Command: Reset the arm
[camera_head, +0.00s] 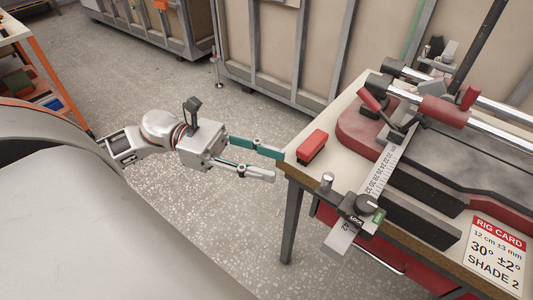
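My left arm reaches in from the left of the head view. Its gripper (277,166) is open, with two long parallel fingers spread apart and nothing between them. The fingertips are by the left corner of the workbench (354,110). The upper fingertip overlaps the bench corner in the picture; I cannot tell whether it touches. A red block with a dark base (312,147) lies on the bench just right of the fingertips, apart from them. My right gripper is not in view.
A cutting rig with a red and grey bed (465,165), rails and a ruler (392,160) fills the bench. A lock knob (367,204) sits at its front edge. A rig card (493,255) is at lower right. Framed panels (290,50) stand behind. Speckled floor is clear.

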